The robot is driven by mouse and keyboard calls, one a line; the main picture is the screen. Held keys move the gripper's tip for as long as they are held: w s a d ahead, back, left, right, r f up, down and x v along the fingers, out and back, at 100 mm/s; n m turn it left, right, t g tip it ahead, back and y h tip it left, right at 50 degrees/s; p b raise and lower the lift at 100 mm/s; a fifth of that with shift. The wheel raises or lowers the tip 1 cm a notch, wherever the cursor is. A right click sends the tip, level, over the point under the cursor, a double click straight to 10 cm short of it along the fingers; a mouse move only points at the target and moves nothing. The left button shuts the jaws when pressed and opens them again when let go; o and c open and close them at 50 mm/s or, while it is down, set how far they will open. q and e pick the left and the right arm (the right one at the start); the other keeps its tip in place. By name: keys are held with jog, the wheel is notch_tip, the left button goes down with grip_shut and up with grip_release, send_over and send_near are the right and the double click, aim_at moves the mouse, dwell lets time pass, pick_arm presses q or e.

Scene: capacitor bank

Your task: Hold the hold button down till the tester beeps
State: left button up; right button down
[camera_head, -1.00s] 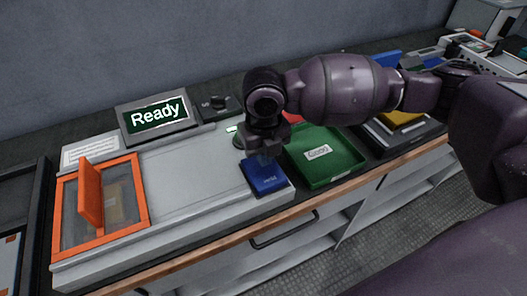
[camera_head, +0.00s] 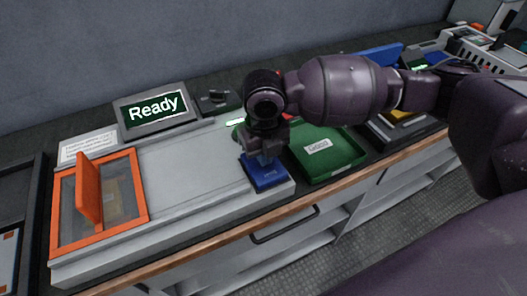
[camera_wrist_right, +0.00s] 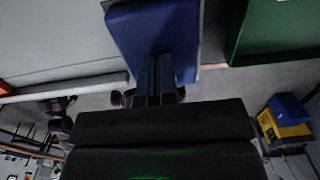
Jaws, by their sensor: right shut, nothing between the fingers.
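The tester (camera_head: 185,165) is a long pale grey unit on the bench, and its display (camera_head: 154,108) reads "Ready". My right gripper (camera_head: 264,159) points down over the button, shut and empty. In the right wrist view, the closed fingers (camera_wrist_right: 155,76) overlap the blue button (camera_wrist_right: 150,25). The tips are at or very near its top; I cannot tell whether they touch or press it. My left gripper is not in view.
A green labelled tray (camera_head: 338,165) stands right of the button. An orange-framed window with an upright orange flap (camera_head: 88,190) is on the tester's left. A white sign (camera_head: 88,147) stands behind it. Dark trays and a white basket (camera_head: 490,50) are farther right.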

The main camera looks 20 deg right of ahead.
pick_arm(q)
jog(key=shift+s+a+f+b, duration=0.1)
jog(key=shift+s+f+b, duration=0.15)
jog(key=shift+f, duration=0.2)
pick_arm(e)
jog(key=shift+f, duration=1.05)
pick_arm(q)
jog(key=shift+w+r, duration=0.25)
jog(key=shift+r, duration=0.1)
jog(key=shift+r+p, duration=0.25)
jog(key=shift+p, duration=0.1)
pick_arm(e)
jog(key=shift+f, duration=0.1)
jog(key=shift+s+f, duration=0.1)
dwell(0.6)
jog(key=shift+r+p, duration=1.35)
jog(key=shift+r, duration=1.05)
jog(key=shift+r+p, duration=1.55)
jog(key=shift+r, duration=0.75)
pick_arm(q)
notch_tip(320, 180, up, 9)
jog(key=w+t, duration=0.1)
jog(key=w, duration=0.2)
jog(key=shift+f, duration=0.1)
pick_arm(e)
jog(key=shift+f, duration=0.1)
